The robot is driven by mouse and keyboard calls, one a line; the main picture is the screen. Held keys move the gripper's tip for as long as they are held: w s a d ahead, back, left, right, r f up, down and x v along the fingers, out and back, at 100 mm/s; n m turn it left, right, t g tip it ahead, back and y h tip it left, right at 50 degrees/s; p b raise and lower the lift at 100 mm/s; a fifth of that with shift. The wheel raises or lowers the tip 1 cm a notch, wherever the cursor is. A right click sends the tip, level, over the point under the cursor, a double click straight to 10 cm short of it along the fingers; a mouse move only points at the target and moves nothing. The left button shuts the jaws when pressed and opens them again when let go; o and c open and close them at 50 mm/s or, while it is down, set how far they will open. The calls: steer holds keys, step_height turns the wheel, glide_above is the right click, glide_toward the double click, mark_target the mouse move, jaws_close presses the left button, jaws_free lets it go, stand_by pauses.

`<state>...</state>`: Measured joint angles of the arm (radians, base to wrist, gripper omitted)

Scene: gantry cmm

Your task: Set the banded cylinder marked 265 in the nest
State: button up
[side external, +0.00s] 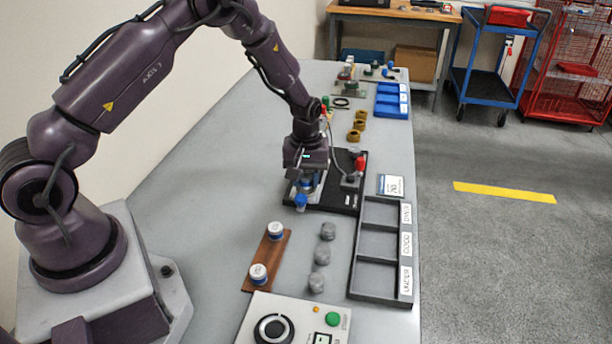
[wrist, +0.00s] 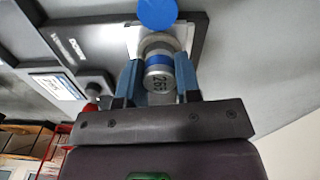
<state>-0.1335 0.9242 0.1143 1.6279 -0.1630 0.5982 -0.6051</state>
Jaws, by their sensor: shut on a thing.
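The banded cylinder marked 265 (wrist: 159,66) is grey with a blue band, and its number faces the wrist camera. My gripper (wrist: 157,76) is shut on it, with one blue-grey finger on each side. In the side external view my gripper (side external: 308,180) points down over the black fixture plate (side external: 338,204). A pale metal block (wrist: 187,32), which looks like the nest, lies right behind the cylinder's far end. I cannot tell whether the cylinder touches it or is seated. A round blue knob (side external: 300,201) stands beside it and also shows in the wrist view (wrist: 158,12).
A red-topped part (side external: 360,163) stands on the plate's far right. A wooden rack (side external: 279,252) holds two white-topped cylinders. Several grey pieces (side external: 327,231), a three-compartment tray (side external: 355,270) and a control box (side external: 252,318) are nearer. The bench's left side is clear.

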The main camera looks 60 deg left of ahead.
mark_target(306, 176)
steer(key=shift+f, duration=0.45)
stand_by(0.3)
steer(key=o, duration=1.5)
steer(key=shift+c, duration=0.2)
steer(key=shift+r, duration=3.5)
